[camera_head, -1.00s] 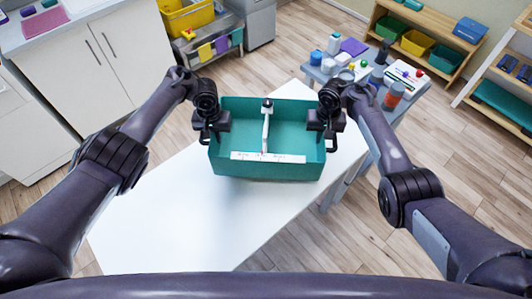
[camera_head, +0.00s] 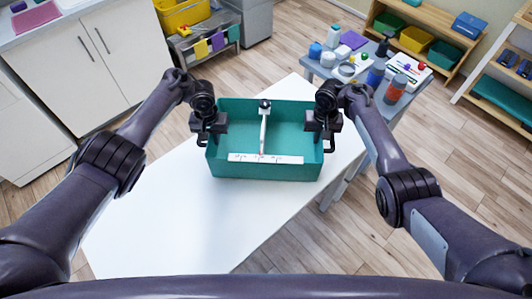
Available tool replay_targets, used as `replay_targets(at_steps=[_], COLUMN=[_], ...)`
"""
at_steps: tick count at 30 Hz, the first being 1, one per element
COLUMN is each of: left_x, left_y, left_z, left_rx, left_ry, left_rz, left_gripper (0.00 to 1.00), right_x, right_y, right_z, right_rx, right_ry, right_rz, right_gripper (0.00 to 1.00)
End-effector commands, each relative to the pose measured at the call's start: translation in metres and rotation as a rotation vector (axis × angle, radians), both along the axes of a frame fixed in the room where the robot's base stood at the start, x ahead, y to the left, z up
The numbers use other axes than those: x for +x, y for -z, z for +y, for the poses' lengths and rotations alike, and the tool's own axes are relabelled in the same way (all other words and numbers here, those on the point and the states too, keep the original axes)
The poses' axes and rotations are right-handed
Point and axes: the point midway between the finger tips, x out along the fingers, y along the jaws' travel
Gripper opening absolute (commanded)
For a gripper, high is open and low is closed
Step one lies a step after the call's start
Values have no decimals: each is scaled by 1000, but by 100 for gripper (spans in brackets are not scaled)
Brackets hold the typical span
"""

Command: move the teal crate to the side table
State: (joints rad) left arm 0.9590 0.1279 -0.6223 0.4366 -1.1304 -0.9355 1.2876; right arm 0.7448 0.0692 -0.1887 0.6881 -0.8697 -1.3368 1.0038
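The teal crate (camera_head: 225,168) is in the middle of the head view, upright, over the white tabletop (camera_head: 165,225). I cannot tell whether its underside touches the top. A thin white bar with a dark round end (camera_head: 264,130) lies inside it, and a white marked strip (camera_head: 266,158) runs along its near wall. My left gripper (camera_head: 208,132) is at the crate's left wall and my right gripper (camera_head: 322,132) is at its right wall. Both look shut on the wall rims, though their fingertips are partly hidden.
A grey table (camera_head: 322,73) at the back right holds several bottles, jars and a white tray (camera_head: 408,68). Wooden shelves with bins (camera_head: 415,38) stand behind it. White cabinets (camera_head: 80,70) are at the left. The near white tabletop is bare, and wooden floor (camera_head: 460,180) is open at the right.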

Motion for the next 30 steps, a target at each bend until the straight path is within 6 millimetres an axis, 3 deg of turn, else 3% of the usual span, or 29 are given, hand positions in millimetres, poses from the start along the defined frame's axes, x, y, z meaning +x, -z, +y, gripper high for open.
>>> replay_targets(at_steps=[4, 10, 19, 30], left_x=[1, 0, 0, 0], left_y=[11, 9, 5, -49], left_z=[0, 0, 0, -1], left_rx=[0, 0, 0, -3], left_ry=[0, 0, -1, 1], left_rz=[-2, 0, -1, -1], left_gripper=[0, 26, 26, 26], right_x=[1, 0, 0, 0], right_y=[11, 9, 9, 9], right_z=[0, 0, 0, 0], right_rx=[0, 0, 0, 0], right_ry=[0, 0, 0, 0], right_rz=[-2, 0, 0, 0], right_gripper=[0, 26, 26, 26])
